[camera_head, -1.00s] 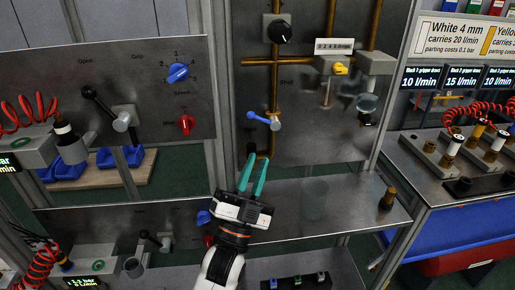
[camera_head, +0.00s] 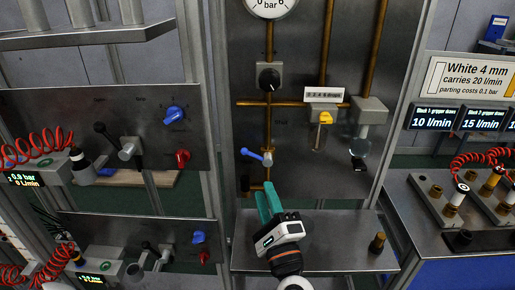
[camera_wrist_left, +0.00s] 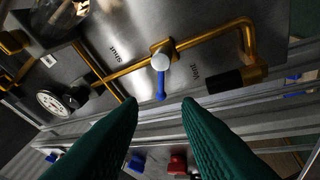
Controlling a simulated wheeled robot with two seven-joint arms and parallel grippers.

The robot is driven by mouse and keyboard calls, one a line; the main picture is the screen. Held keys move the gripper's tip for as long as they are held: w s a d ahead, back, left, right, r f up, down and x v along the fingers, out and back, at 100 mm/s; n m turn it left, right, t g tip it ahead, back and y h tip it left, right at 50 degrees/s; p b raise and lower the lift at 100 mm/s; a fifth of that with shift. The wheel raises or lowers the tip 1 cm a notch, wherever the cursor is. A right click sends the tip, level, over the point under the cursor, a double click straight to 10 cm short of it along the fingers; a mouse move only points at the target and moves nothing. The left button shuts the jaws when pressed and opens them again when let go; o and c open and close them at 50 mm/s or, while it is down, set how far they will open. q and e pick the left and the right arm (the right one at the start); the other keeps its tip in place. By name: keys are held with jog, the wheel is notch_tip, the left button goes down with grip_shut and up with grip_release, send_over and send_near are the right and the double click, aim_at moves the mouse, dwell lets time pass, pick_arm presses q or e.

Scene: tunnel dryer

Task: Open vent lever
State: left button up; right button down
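The vent lever has a blue handle (camera_head: 252,154) on a pale pivot at a brass pipe on the grey panel. In the head view the handle points left and slightly up. In the left wrist view the blue handle (camera_wrist_left: 160,86) shows ahead, between the words "Shut" and "Vent". My left gripper (camera_head: 267,191) has teal fingers and is below the lever in the head view. In the left wrist view its fingers (camera_wrist_left: 160,106) are apart with nothing between them, and the handle is beyond the tips, not touched. My right gripper is not in view.
A black knob (camera_head: 268,78) and a pressure gauge (camera_head: 271,5) sit above the lever. A yellow-handled fitting (camera_head: 325,118) is to its right. A second panel with knobs stands left.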

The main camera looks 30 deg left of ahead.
aim_at(251, 154)
pick_arm(q)
jog(key=p+x, duration=0.4)
jog(key=x, duration=0.7)
jog(key=shift+s+a+r, duration=0.15)
jog(key=shift+s, duration=0.05)
jog(key=shift+w+a+r, duration=0.1)
jog(key=shift+w+a, duration=0.2)
jog(key=shift+a, duration=0.05)
grip_shut()
jog(key=shift+w, duration=0.1)
